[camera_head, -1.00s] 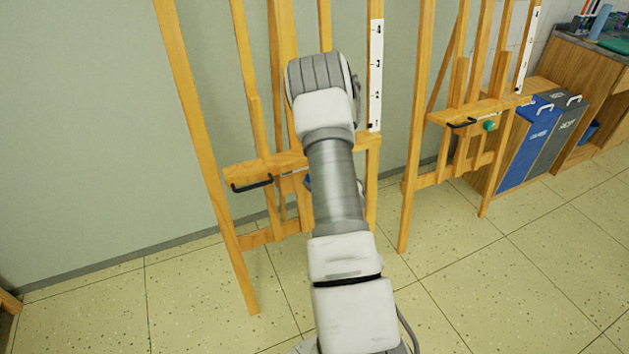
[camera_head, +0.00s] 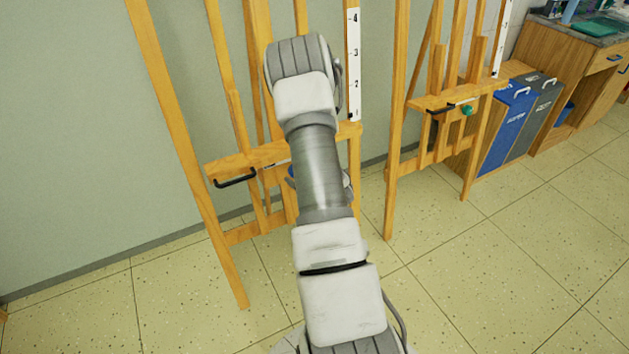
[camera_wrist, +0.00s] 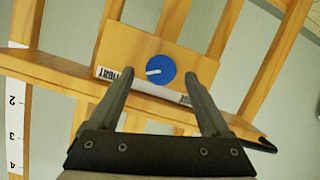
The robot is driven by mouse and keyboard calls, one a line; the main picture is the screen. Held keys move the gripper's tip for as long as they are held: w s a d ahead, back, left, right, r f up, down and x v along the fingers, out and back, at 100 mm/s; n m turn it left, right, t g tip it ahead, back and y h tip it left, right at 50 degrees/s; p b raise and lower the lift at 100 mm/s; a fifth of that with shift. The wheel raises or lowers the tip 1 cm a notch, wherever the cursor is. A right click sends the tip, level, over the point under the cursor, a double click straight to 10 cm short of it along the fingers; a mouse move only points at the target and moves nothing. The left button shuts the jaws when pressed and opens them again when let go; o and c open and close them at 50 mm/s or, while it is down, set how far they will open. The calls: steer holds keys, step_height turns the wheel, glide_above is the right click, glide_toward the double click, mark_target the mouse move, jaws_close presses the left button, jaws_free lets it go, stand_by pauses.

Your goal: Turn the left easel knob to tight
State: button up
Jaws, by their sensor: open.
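The left easel (camera_head: 236,164) is wooden and stands against the wall in the head view. Its blue round knob (camera_wrist: 161,68) shows clearly in the wrist view, with a white pointer mark aimed toward the picture's left. A white strip (camera_wrist: 145,87) with dark print lies beside the knob; its lettering is too small to read surely. My gripper (camera_wrist: 160,73) is open, its two fingers on either side of the knob in the picture, with gaps visible. Whether the fingertips reach the knob's depth I cannot tell. In the head view my arm hides most of the knob and the gripper.
A second easel (camera_head: 398,130) with a green knob (camera_head: 467,110) stands to the right. Beyond it are blue and grey bins (camera_head: 508,125) and a wooden counter. A black handle (camera_head: 235,180) sticks out from the left easel's ledge. The tiled floor in front is clear.

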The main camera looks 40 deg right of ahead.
steer(key=p+v, duration=0.2)
steer(key=v, duration=1.3)
steer(key=w+a+r+g, duration=0.2)
steer(key=a+r, duration=0.2)
steer(key=r, duration=0.4)
steer(key=w+a+r+g, duration=0.1)
steer(key=w+a+r, duration=0.25)
steer(key=r, duration=0.45)
steer(key=s+a+r+g+y, duration=0.2)
steer(key=s+a+r, duration=0.4)
steer(key=s+a, duration=0.35)
steer(key=s+a+r+g+y, duration=0.1)
steer(key=s+a+r, duration=0.4)
steer(key=s+a, duration=0.45)
step_height(320, 180, up, 14)
steer(key=w+a+p, duration=0.1)
steer(key=p, duration=1.3)
steer(key=shift+w, duration=0.3)
steer(key=shift+a, duration=0.1)
